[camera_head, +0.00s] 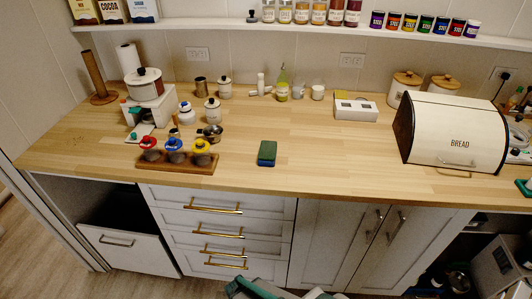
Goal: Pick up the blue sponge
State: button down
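The sponge (267,153) lies flat on the wooden countertop, near its front edge and about the middle of the picture. It looks dark green on top with blue along its front and lower side. Nothing touches it. My gripper cannot be made out in this view. Only grey and teal parts, likely of my own arm, show at the bottom edge, below the counter.
Left of the sponge, a wooden rack (177,162) holds red, blue and yellow-topped items. A small dark pan (211,133) stands behind it. A white box (355,109) and bread box (450,131) stand right. The counter right of the sponge is clear.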

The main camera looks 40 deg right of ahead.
jog(key=shift+c, duration=1.2)
grip_release()
